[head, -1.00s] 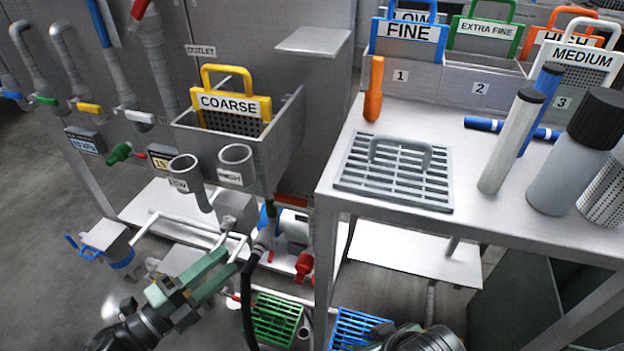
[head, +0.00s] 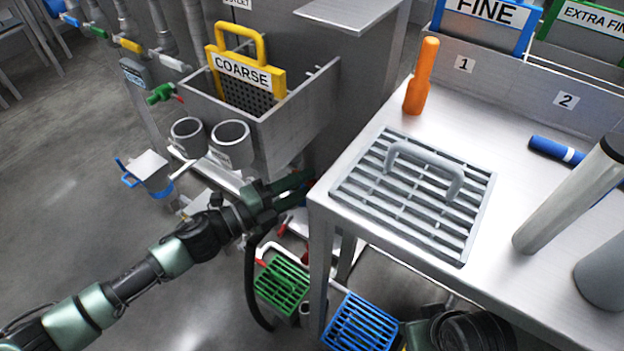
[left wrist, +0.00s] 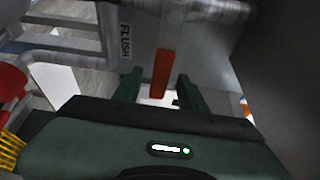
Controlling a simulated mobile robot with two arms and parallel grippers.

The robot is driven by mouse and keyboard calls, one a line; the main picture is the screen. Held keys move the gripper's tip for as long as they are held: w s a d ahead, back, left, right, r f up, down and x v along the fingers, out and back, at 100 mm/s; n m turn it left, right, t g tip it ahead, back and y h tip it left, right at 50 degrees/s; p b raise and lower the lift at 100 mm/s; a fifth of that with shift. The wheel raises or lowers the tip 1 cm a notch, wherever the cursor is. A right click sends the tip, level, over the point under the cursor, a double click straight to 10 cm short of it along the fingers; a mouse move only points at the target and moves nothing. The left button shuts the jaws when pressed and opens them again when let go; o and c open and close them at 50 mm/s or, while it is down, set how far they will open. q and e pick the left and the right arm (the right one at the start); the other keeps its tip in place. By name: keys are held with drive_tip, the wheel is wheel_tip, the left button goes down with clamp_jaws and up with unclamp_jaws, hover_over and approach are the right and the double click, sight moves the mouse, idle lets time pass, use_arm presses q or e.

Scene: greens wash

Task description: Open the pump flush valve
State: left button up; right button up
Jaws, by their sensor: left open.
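The flush valve shows in the left wrist view as an orange-red lever handle (left wrist: 162,72) hanging below a pale pipe beside a "FLUSH" label (left wrist: 126,40). My left gripper (head: 298,187) is open, reaching under the sink beside the table's left corner. In the left wrist view its two green fingers (left wrist: 159,88) stand on either side of the handle's lower end. I cannot tell whether they touch it. In the head view the valve is mostly hidden behind the gripper and the table corner. My right gripper is not clearly in view.
The steel table (head: 330,205) stands close right of my left gripper. The sink (head: 300,115) with the COARSE screen (head: 243,75) is above it. A green crate (head: 281,284), a blue crate (head: 358,323) and a black hose (head: 250,290) are below. Open floor lies left.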

use_arm(q)
drive_tip(key=shift+x, duration=1)
clamp_jaws()
idle(0.7)
